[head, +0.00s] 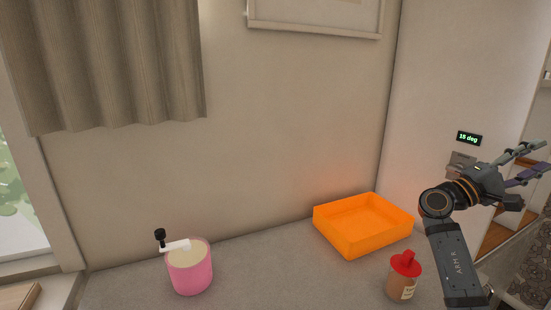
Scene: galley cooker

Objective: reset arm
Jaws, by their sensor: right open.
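My right gripper (526,163) is at the right side of the head view, raised above the counter. Its fingers are spread, pointing right, and nothing is between them. My right arm rises from the lower right edge, in front of the pale wall. My left gripper is not in the head view.
An orange tray (349,243) stands empty on the grey counter (262,275). A red-capped bottle (403,285) stands close beside my right arm. A pink pot (190,280) with a white-and-black handled thing (175,246) on top is at left. The counter between is clear.

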